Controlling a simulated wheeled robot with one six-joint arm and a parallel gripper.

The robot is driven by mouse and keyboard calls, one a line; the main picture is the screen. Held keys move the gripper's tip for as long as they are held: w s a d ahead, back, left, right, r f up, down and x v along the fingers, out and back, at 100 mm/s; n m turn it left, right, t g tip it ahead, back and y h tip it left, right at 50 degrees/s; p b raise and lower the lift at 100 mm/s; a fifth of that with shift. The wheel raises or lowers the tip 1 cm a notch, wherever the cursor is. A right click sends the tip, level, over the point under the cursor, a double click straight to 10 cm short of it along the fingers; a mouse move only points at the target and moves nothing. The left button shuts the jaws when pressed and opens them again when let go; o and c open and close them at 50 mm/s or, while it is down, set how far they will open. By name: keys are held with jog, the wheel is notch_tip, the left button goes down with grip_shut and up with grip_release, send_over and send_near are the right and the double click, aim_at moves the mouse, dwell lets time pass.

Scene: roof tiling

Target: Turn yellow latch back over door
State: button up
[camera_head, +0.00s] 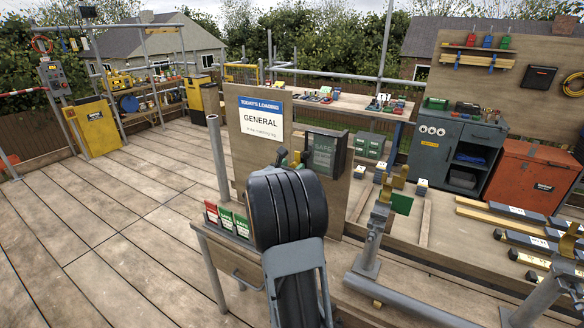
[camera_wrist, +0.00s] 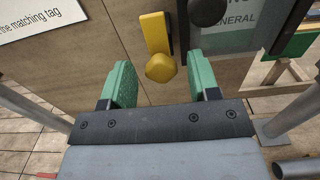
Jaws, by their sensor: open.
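The yellow latch (camera_wrist: 156,35) is on the wooden board, upright beside the left edge of the door (camera_wrist: 242,35). Its rounded knob (camera_wrist: 162,69) points toward my wrist camera. My gripper (camera_wrist: 163,80) is open, with one green finger on each side of the knob and gaps on both sides. I cannot tell how deep the knob lies between the fingers. In the head view, the dark-framed door (camera_head: 325,155) with its green GENERAL label stands upright on the board. My arm hides most of the gripper and latch there.
A round black knob (camera_wrist: 207,10) sits at the door's left side, close above my right finger. The wooden board (camera_head: 243,165) carries a TODAY'S LOADING sign (camera_head: 261,118). Red and green tags (camera_head: 227,219) stand on the bench below. A grey post (camera_head: 217,160) rises left of the board.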

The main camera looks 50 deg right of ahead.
jog(key=c, duration=0.9)
jog(key=shift+f+b, duration=0.1)
jog(key=shift+b, duration=0.4)
jog(key=m+b, duration=0.6)
jog(key=b, duration=0.3)
jog(key=m+b, duration=0.6)
jog(key=b, duration=0.3)
jog(key=m+b, duration=0.6)
jog(key=b, duration=0.3)
jog(key=shift+s+d+f, duration=0.1)
jog(key=shift+s+f, duration=0.05)
jog(key=shift+s, duration=0.1)
jog(key=shift+b, duration=0.3)
